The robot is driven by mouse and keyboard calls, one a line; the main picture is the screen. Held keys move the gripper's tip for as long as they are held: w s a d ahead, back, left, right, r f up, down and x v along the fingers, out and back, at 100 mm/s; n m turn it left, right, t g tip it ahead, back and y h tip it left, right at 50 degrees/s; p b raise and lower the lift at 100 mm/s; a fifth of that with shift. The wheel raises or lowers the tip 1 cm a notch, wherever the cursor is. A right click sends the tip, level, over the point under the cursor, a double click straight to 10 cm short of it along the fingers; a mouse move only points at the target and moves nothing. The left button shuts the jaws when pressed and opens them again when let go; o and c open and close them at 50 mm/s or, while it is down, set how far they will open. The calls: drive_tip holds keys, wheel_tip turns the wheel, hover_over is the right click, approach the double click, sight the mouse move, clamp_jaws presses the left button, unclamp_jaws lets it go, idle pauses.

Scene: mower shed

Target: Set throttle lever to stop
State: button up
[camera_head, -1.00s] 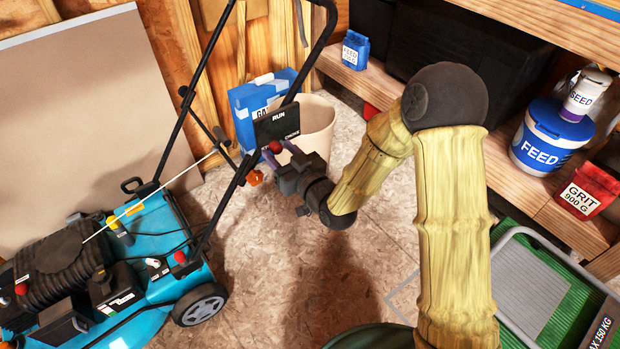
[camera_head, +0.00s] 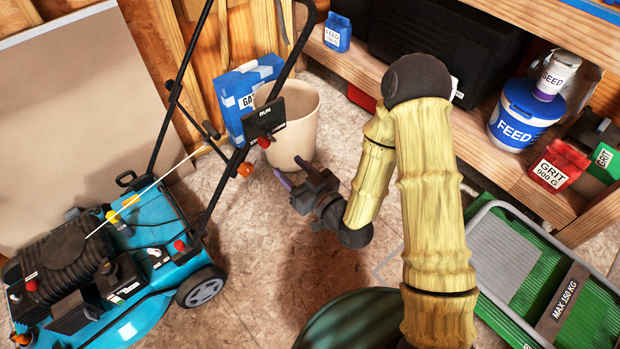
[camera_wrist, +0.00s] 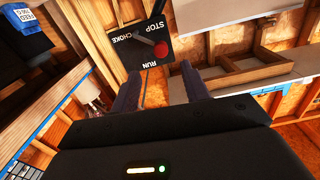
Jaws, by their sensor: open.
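The throttle lever (camera_wrist: 150,44) with its red knob (camera_head: 264,142) stands out from a black panel (camera_head: 266,116) on the mower's handlebar. The wrist view shows the panel upside down, marked STOP, CHOKE and RUN. The red knob (camera_wrist: 161,49) shows between the words STOP and RUN; I cannot tell exactly which mark the lever is set to. My gripper (camera_head: 291,172) is open and empty, below and to the right of the panel, apart from the lever. In the wrist view its two fingers (camera_wrist: 160,90) are spread, with the knob beyond and between them.
The blue mower (camera_head: 150,250) stands at the left, its handlebar rising toward the panel. A beige bin (camera_head: 300,125) and a blue carton (camera_head: 240,95) stand behind the panel. A shelf with a feed bucket (camera_head: 520,120) and a green step (camera_head: 520,260) are at the right.

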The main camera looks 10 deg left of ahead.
drive_tip(key=p+v, duration=0.6)
drive_tip(key=p, duration=0.1)
drive_tip(key=shift+s+d, duration=0.2)
idle(0.5)
